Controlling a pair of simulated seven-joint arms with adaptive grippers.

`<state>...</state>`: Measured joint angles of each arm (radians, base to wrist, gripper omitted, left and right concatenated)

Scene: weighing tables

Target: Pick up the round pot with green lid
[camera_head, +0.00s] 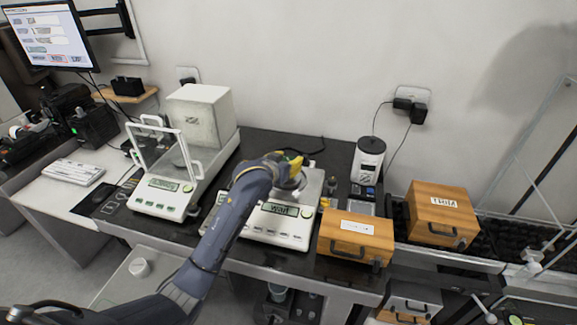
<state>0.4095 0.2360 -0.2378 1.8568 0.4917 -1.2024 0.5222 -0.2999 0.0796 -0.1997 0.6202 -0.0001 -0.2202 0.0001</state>
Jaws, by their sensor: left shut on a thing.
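My left arm reaches in from the bottom left to the middle balance (274,226). My left gripper (293,171) is over the weighing pan of that balance, with its yellow and dark parts showing. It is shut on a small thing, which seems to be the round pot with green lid. The gripper and wrist hide most of it, so its lid and outline are not clear. I cannot tell whether it touches the pan. My right gripper is not in view.
A balance with a glass draft shield (160,196) stands left of my arm. Two wooden boxes (352,246) (440,222) and a white-and-black device (368,160) stand on the right. A monitor (46,38) is at the upper left.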

